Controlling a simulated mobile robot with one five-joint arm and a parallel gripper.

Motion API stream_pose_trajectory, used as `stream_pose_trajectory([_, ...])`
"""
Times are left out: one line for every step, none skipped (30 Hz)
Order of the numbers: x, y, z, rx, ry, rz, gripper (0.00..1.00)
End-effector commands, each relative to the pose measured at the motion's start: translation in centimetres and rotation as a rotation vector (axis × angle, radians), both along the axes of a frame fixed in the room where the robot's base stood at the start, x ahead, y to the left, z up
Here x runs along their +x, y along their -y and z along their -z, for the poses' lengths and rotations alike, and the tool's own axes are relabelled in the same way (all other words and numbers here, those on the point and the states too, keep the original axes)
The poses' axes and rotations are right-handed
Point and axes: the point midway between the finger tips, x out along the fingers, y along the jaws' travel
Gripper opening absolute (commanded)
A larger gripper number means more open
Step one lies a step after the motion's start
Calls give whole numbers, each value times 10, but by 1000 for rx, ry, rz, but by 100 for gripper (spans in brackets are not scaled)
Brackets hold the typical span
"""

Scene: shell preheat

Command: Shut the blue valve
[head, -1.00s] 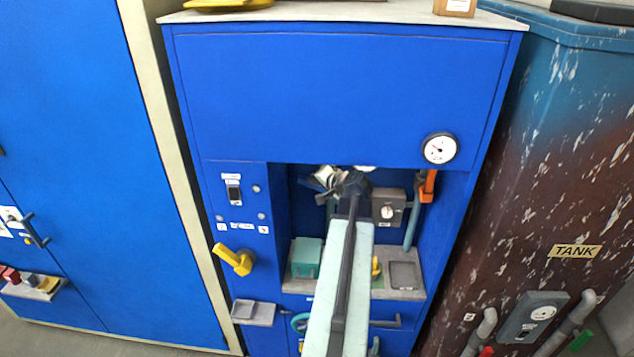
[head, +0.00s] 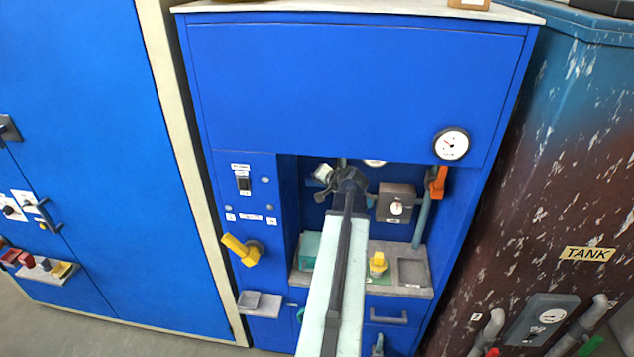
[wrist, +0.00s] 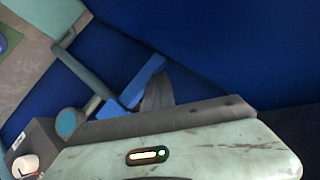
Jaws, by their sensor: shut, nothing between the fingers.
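The blue valve's handle (wrist: 145,80) shows in the wrist view as a bright blue bar at the end of a teal pipe (wrist: 84,72). It lies roughly crosswise to that pipe. My gripper (wrist: 157,88) is shut and empty, its grey fingers close beside the handle's right side; I cannot tell whether they touch. In the head view my wrist reaches into the recess of the blue cabinet (head: 350,90) and hides the valve and the fingertips.
Right of my arm are a grey dial box (head: 396,204), an orange handle (head: 437,183) on a pipe and a yellow knob (head: 378,263) on the shelf. A yellow lever (head: 241,249) sticks out at left. A rusty tank (head: 560,200) stands at right.

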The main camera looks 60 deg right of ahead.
Motion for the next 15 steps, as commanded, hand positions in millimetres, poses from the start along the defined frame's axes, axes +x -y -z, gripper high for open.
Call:
stream_pose_trajectory([-1,1,0,-2,-1,3,0])
stream_pose_trajectory([-1,1,0,-2,-1,3,0])
stream_pose_trajectory([-2,2,0,-2,-1,3,0])
stream_pose_trajectory([-2,2,0,-2,-1,3,0])
stream_pose_trajectory([-2,2,0,-2,-1,3,0])
stream_pose_trajectory([-2,2,0,-2,-1,3,0])
stream_pose_trajectory([-2,2,0,-2,-1,4,0])
stream_pose_trajectory([-2,2,0,-2,-1,4,0])
stream_pose_trajectory([-2,2,0,-2,-1,4,0])
stream_pose_trajectory([-2,1,-1,-2,-1,4,0])
stream_pose_trajectory([-3,1,-2,-2,-1,3,0])
stream_pose_trajectory([-5,-1,-3,-2,-1,3,0])
stream_pose_trajectory([-6,-2,-5,-2,-1,3,0])
stream_pose_trajectory([-8,-4,-6,-1,0,4,0])
stream_pose_trajectory([-11,-6,-9,-1,0,4,0])
